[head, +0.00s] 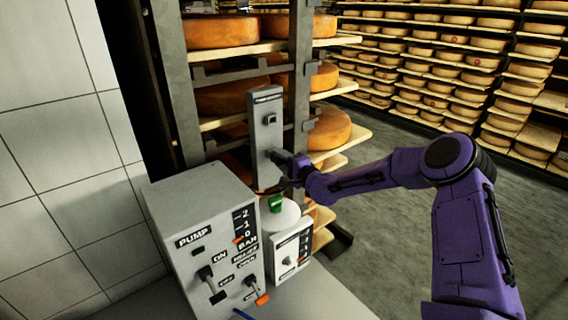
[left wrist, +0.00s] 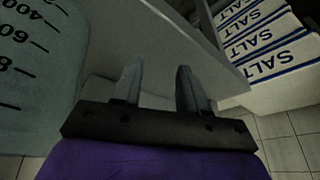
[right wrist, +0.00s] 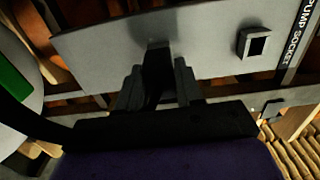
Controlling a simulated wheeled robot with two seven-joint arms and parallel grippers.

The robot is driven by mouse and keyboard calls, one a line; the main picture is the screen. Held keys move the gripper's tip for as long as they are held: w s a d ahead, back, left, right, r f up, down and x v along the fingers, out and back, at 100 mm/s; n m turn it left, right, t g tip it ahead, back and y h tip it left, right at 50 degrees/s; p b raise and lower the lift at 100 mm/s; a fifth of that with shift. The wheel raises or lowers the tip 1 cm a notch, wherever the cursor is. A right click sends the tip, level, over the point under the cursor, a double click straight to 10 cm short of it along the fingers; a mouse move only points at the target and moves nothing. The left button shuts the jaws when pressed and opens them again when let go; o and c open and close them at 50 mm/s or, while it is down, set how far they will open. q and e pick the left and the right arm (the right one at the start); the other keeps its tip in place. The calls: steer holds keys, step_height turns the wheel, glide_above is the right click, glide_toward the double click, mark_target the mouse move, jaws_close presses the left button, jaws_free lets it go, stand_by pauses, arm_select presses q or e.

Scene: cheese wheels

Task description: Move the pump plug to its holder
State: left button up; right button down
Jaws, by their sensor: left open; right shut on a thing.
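My right gripper (head: 287,160) is at the lower part of an upright grey panel (head: 265,100). In the right wrist view its fingers (right wrist: 158,85) are shut on the dark pump plug (right wrist: 157,62), whose front end is at the panel face. I cannot tell whether the plug is seated in anything there. A square fitting with a dark opening (right wrist: 253,42) sits on the panel beside the plug, near the label "PUMP SOCKET" (right wrist: 299,35); it also shows higher on the panel in the head view (head: 270,118). My left gripper (left wrist: 160,90) is open and empty.
A grey pump box (head: 200,215) with switches stands at the front left, a smaller control box (head: 290,252) beside it. Cheese racks (head: 220,60) stand behind the panel. The left wrist view shows a graduated container (left wrist: 40,70) and salt bags (left wrist: 265,45).

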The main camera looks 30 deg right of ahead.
arm_select(q)
steer(key=shift+f, duration=0.2)
arm_select(e)
steer(key=shift+w, duration=0.25)
steer(key=c, duration=0.6)
jaws_free()
steer(key=shift+c, duration=0.2)
arm_select(q)
steer(key=shift+f, duration=0.1)
arm_select(e)
steer(key=shift+s, duration=0.35)
arm_select(q)
steer(key=shift+f+b, duration=0.35)
steer(key=shift+b, duration=0.25)
arm_select(e)
steer(key=s, duration=0.9)
steer(key=shift+s+d, duration=0.35)
steer(key=shift+s, duration=0.05)
arm_select(q)
steer(key=shift+s, duration=0.15)
